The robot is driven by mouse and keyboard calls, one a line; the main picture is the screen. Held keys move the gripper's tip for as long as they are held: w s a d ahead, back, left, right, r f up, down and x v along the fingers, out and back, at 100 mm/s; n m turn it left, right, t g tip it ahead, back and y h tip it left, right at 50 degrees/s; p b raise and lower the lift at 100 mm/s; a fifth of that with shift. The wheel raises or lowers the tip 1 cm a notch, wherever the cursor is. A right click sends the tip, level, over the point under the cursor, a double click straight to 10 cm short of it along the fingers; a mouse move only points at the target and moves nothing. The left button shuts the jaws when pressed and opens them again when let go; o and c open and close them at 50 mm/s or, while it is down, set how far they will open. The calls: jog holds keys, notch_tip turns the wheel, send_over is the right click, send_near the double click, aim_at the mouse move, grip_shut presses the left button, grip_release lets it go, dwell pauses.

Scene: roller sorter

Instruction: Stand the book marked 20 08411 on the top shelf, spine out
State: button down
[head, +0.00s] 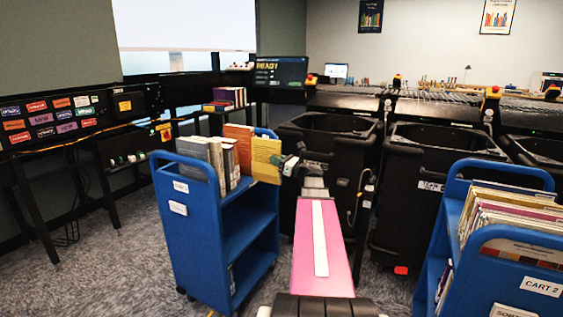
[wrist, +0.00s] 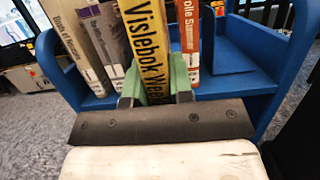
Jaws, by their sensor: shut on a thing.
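A yellow book (head: 265,158) is upright at the open side of the blue cart's top shelf (head: 245,188). My gripper (head: 288,166) is shut on it from the spine side. In the wrist view the green fingers of my gripper (wrist: 156,84) press both sides of the yellow book (wrist: 150,40). Its spine faces me, with large black lettering. It looks nearer to me than the neighbouring spines. The number 20 08411 is not readable, and the book's lower end is hidden by my gripper, so I cannot tell whether it touches the shelf.
Grey-beige books (wrist: 80,40) stand left of the yellow one, and an orange book (wrist: 188,40) stands right. Beyond it are a blue upright plate (wrist: 232,45) and bare shelf. Cart 2 (head: 480,265) stands at the right. Black bins (head: 430,180) stand behind my arm.

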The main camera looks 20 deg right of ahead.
aim_at(253, 158)
jog(key=shift+w+a, duration=1.4)
jog(key=shift+w, duration=0.35)
jog(key=shift+w+a, duration=1.35)
jog(key=shift+w, duration=0.45)
jog(key=shift+w+a, duration=1.4)
jog(key=shift+w, duration=0.35)
jog(key=shift+f, duration=0.6)
jog(key=c, duration=0.9)
grip_release()
jog(key=v, duration=1)
jog(key=shift+s+d, duration=0.25)
jog(key=shift+s, duration=0.05)
